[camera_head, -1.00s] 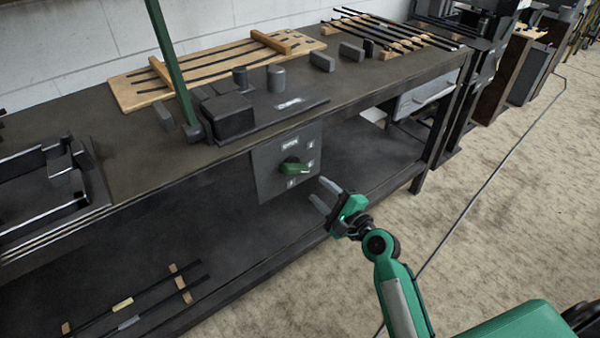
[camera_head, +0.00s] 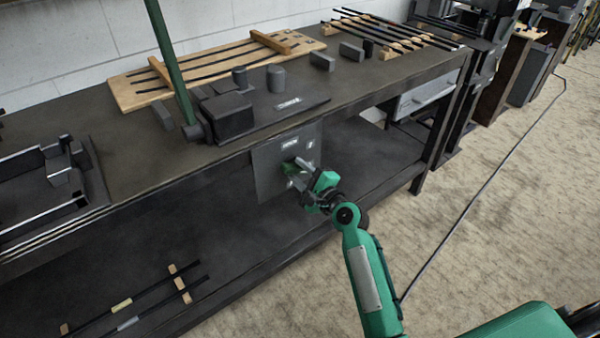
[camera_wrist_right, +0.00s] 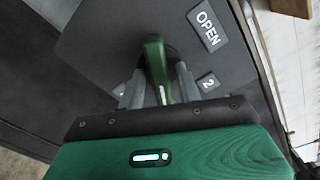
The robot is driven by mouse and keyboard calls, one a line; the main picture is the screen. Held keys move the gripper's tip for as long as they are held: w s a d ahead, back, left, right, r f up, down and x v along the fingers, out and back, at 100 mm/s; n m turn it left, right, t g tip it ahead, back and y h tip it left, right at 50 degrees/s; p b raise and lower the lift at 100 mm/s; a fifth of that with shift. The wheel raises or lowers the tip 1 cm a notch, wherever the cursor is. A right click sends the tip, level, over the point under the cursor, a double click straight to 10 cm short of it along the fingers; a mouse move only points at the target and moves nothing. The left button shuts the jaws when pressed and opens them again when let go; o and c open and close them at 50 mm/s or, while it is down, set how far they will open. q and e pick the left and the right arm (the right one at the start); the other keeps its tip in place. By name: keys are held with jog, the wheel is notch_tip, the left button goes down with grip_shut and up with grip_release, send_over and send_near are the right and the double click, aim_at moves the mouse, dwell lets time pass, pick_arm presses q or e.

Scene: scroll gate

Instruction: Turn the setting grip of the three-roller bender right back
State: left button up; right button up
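The three-roller bender (camera_head: 227,116) stands on the bench, with a long green lever (camera_head: 170,60) rising from its left side. Its setting grip (camera_head: 286,167) is a green handle on a dark grey plate (camera_head: 268,180) on the bench front. In the right wrist view the grip (camera_wrist_right: 155,60) carries a white line on its near end. My right gripper (camera_head: 297,172) is at the plate. In the wrist view its fingers (camera_wrist_right: 158,85) stand on either side of the grip, apart, with small gaps visible. My left gripper is not in view.
The plate carries an OPEN label (camera_wrist_right: 208,25) and a 2 label (camera_wrist_right: 208,82). The bench (camera_head: 130,165) has a lower shelf with rods. A wooden rack (camera_head: 215,65) lies behind the bender. The floor (camera_head: 500,220) at right is clear except for a cable.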

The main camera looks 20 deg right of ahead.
grip_shut()
